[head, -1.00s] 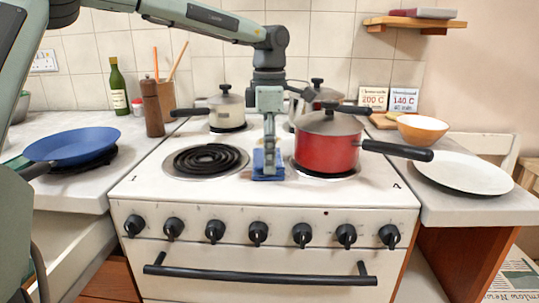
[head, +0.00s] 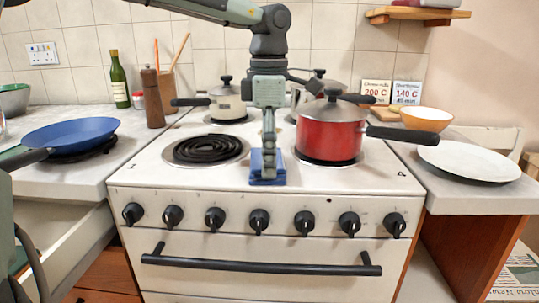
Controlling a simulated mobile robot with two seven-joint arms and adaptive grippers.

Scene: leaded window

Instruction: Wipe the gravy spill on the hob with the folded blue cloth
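The folded blue cloth (head: 256,171) lies flat on the white hob (head: 215,176), near its front edge and between the front left coil and the red pot. My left gripper (head: 269,174) points straight down over the cloth, its fingers together and apparently shut on it. The cloth seems to touch the hob top. I see no gravy spill on the bare hob around it; any under the cloth or behind the gripper is hidden. My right gripper is not in view.
A red lidded pot (head: 325,138) stands close right of my gripper, its handle pointing right. The black coil (head: 206,150) at front left is bare. A cream pot (head: 228,103) and another pot stand behind. Knobs line the front. A blue pan (head: 74,135) sits on the left counter.

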